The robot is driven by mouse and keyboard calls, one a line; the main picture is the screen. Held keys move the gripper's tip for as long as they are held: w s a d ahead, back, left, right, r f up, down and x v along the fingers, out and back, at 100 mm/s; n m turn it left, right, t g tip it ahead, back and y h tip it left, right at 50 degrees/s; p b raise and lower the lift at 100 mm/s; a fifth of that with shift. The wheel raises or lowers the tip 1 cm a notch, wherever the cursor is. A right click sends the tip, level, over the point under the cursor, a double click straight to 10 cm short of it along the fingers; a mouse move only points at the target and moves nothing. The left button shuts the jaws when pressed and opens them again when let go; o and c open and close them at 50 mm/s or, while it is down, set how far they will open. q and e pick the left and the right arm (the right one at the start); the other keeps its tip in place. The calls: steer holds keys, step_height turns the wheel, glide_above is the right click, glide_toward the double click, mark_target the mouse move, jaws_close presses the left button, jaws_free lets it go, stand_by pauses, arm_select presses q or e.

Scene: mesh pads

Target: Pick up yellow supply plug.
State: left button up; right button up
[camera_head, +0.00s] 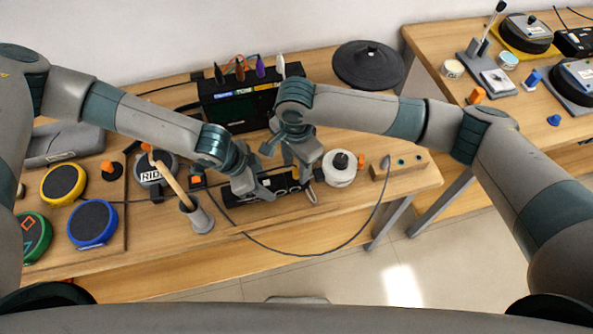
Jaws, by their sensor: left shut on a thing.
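My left gripper (262,193) is at the left half of a low black box (240,196) with round sockets near the table's front edge. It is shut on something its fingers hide. My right gripper (308,188) points down at the right end of the same box, close to my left gripper. Its fingertips are too small and overlapped to tell whether they are open. A dark cable (300,254) loops from near the box along the front edge to a wooden block (408,163) on the right.
A grey cup (200,217) holding a wooden-handled tool stands left of the box. A white round device (339,171) stands close right of my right gripper. A larger black unit (232,107) with coloured plugs is behind. Yellow (64,184), green (33,236) and blue (92,223) round pads lie left.

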steer(key=shift+f, duration=0.75)
steer(key=shift+c, duration=0.4)
jaws_close()
steer(key=shift+r, duration=0.1)
step_height(320, 180, up, 10)
steer(key=shift+f, duration=0.1)
arm_select(q)
steer(key=o, duration=1.3)
